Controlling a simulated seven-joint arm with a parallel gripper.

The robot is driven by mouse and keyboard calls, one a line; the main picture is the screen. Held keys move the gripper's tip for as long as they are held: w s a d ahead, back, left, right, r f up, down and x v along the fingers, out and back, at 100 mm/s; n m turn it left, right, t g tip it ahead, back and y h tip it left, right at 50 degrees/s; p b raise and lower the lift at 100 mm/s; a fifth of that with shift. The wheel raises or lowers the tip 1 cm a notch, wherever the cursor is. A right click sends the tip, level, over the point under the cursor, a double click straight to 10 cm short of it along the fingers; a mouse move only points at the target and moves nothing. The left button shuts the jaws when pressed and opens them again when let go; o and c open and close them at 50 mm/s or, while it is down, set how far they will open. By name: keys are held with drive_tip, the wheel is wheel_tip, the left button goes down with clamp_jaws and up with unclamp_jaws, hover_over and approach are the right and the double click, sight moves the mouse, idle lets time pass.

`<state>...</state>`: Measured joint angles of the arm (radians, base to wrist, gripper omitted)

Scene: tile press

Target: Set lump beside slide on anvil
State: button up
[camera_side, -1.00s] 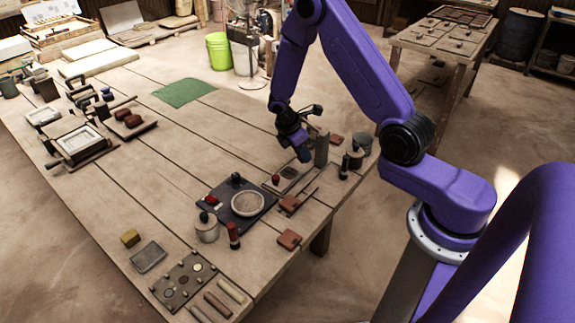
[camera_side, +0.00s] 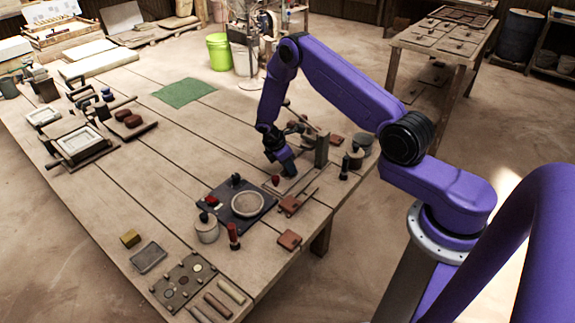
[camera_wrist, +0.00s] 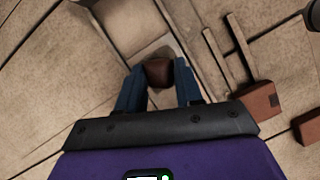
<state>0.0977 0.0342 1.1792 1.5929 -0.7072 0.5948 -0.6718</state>
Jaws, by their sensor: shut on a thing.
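My gripper (camera_wrist: 159,88) points down with its two blue fingers shut on a dark brown lump (camera_wrist: 158,71). In the side view my gripper (camera_side: 285,168) is low over the press at the table's right part, and the lump is hidden there. In the wrist view the lump is over or at a grey plate (camera_wrist: 150,52), which seems to be the anvil; I cannot tell whether it touches. A pale wooden block (camera_wrist: 132,22) stands beside the plate. It may be the press post (camera_side: 321,150) from above. I cannot make out the slide for certain.
A red-brown block (camera_side: 290,204) with thin rods lies near the gripper; it also shows in the wrist view (camera_wrist: 258,101). The table middle is clear.

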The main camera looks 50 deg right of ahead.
drive_tip(key=shift+f, duration=0.25)
drive_tip(key=o, duration=1)
drive_tip(key=shift+o, duration=0.2)
drive_tip(key=s+a+r+t, duration=0.1)
drive_tip(key=a+r, duration=0.6)
drive_tip(key=r, duration=0.3)
drive_tip(key=s+a+r+t, duration=0.1)
drive_tip(key=a+r, duration=0.6)
drive_tip(key=r, duration=0.3)
drive_tip(key=s+a+r+y, duration=0.2)
drive_tip(key=s+a+r, duration=0.3)
drive_tip(key=s, duration=0.4)
drive_tip(key=s+r+y, duration=0.1)
drive_tip(key=s+r, duration=0.1)
drive_tip(key=s, duration=0.9)
drive_tip(key=s+r+y, duration=0.1)
drive_tip(key=s+r, duration=0.1)
drive_tip(key=s, duration=1)
drive_tip(key=shift+r+m, duration=0.25)
drive_tip(key=shift+m, duration=0.15)
